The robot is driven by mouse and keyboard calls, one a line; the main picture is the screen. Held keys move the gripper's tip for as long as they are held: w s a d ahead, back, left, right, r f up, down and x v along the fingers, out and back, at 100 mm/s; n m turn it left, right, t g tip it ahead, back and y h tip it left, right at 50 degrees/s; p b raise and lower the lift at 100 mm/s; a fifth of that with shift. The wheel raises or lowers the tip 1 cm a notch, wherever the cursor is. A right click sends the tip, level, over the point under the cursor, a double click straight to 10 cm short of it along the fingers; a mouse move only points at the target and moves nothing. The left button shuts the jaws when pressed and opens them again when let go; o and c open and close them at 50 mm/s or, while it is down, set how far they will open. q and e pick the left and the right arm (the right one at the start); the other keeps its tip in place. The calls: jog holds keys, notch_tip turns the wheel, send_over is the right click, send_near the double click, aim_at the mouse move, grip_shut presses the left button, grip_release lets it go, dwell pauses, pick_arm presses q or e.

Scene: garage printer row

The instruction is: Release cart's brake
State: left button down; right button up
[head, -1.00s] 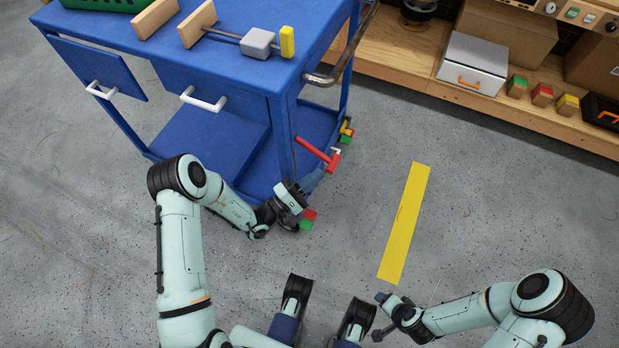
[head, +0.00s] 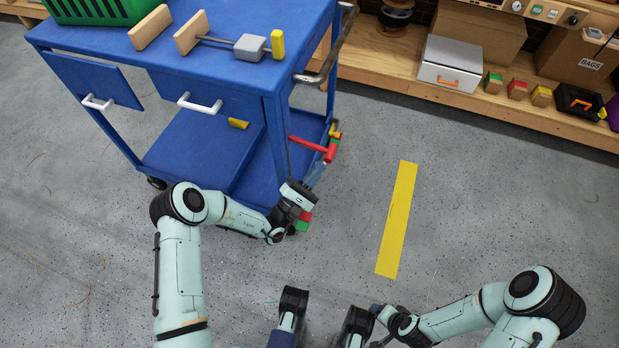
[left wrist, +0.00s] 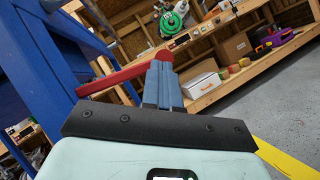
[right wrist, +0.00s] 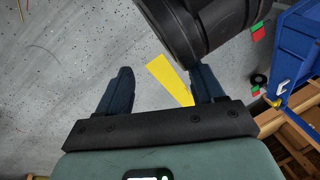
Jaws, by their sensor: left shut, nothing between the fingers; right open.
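The blue cart (head: 205,75) stands at the upper left. A red lever (head: 312,147) sticks out from its right side, low down; it crosses behind my left fingers in the left wrist view (left wrist: 108,82). My left gripper (head: 316,176) is shut and empty, its fingertips at the lever's outer end. In the left wrist view the fingers (left wrist: 162,78) overlap the lever's red end; whether they touch is unclear. A red and green piece (head: 304,221) shows low by the cart's near corner, partly behind the gripper. My right gripper (right wrist: 162,92) is open and empty over the floor.
A yellow floor stripe (head: 397,220) lies right of the cart on clear grey floor. A wooden shelf (head: 480,115) with boxes and small blocks runs along the back. A green crate (head: 100,8) and a clamp-like tool (head: 222,42) sit on the cart top.

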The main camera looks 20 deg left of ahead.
pick_arm(q)
notch_tip(320, 180, up, 6)
jog(key=n+t+y+p, duration=0.3)
jog(key=n+y+p, duration=0.3)
jog(key=n, duration=0.3)
jog(key=shift+w+d, duration=0.25)
pick_arm(e)
jog(key=s+a+r+g+y, duration=0.1)
jog(key=s+a+r+g, duration=0.2)
jog(key=s+r, duration=0.4)
jog(key=shift+s+a+r+n, duration=0.3)
jog(key=shift+s+a, duration=0.25)
jog(key=shift+s, duration=0.2)
pick_arm(q)
jog(key=shift+r, duration=0.1)
pick_arm(e)
jog(key=shift+s, duration=0.1)
pick_arm(q)
jog(key=shift+s, duration=0.1)
